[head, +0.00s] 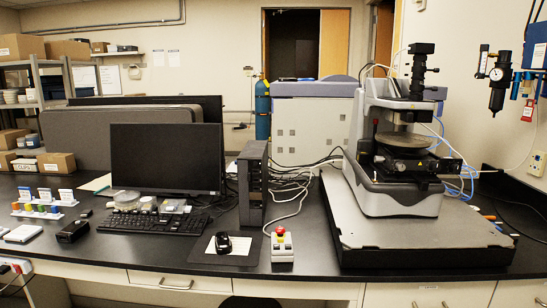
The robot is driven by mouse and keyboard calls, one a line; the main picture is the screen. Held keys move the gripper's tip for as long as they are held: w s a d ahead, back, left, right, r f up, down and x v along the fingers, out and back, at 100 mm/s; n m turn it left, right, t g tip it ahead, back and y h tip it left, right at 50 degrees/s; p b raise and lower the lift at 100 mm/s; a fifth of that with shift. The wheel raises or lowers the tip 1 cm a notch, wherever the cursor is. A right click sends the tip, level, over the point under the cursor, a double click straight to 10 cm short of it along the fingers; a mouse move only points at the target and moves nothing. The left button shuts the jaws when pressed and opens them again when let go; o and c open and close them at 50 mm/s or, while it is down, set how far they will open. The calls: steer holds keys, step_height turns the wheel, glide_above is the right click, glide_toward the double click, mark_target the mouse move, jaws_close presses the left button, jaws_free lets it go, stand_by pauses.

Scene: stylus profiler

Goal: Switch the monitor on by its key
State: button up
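The monitor (166,157) stands on the black bench left of centre in the head view. Its screen is dark. I cannot make out its key at this size. My gripper is not in view.
In front of the monitor lie a keyboard (153,223) and small clear dishes (127,200). A black computer tower (252,184), a mouse (223,243) on a dark pad and a red-button box (282,246) stand to its right. The profiler (398,175) fills the right side.

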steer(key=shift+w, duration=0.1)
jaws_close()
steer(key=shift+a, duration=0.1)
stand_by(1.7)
